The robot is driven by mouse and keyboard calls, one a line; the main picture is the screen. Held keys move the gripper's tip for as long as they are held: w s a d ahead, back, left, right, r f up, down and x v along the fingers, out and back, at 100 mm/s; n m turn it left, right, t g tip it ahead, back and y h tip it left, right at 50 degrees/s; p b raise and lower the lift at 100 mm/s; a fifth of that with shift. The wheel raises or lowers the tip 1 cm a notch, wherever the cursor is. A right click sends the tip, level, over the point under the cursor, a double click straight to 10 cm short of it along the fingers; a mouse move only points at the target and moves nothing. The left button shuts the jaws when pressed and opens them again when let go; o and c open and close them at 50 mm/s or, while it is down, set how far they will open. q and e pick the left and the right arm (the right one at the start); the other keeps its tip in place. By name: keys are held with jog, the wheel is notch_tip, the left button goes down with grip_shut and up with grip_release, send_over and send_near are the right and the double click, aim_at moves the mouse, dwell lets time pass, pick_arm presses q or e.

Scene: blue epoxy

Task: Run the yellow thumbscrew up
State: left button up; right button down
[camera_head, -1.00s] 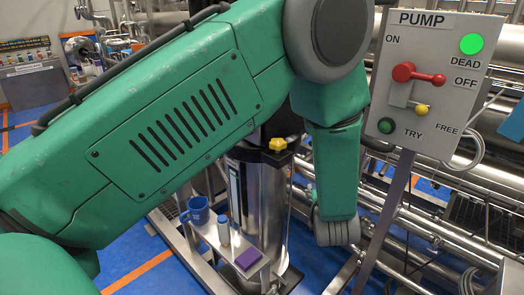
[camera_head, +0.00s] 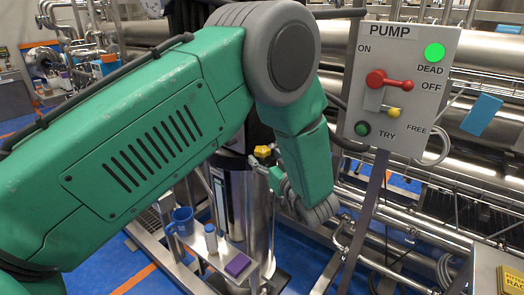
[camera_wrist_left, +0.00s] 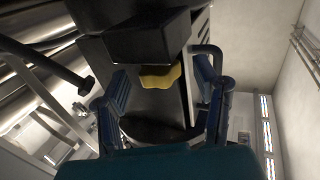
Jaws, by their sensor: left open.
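The yellow thumbscrew (camera_head: 262,151) shows at the top of the steel cylinder (camera_head: 258,215), just left of my green wrist. In the left wrist view the thumbscrew (camera_wrist_left: 160,78) is a lobed yellow piece under a dark block, and it appears between the two blue-padded fingers. My left gripper (camera_wrist_left: 162,84) is open, with one finger on each side of the thumbscrew and a visible gap to both. In the head view my left gripper (camera_head: 268,172) is mostly hidden by my wrist; a fingertip shows just below the thumbscrew. My right gripper is in neither view.
A grey PUMP panel (camera_head: 440,60) with a red lever stands right of my wrist on a post. A small shelf (camera_head: 210,262) below holds a blue mug (camera_head: 183,221), a white bottle (camera_head: 211,238) and a purple block (camera_head: 238,264). Steel pipes fill the right side.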

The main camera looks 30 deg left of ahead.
aim_at(265, 157)
pick_arm(q)
jog(key=x, duration=0.3)
jog(key=shift+a+f, duration=0.1)
jog(key=shift+w+d, duration=0.15)
jog(key=shift+d, duration=0.35)
jog(key=shift+a, duration=0.2)
jog(key=c, duration=1.2)
jog(key=shift+a, duration=0.15)
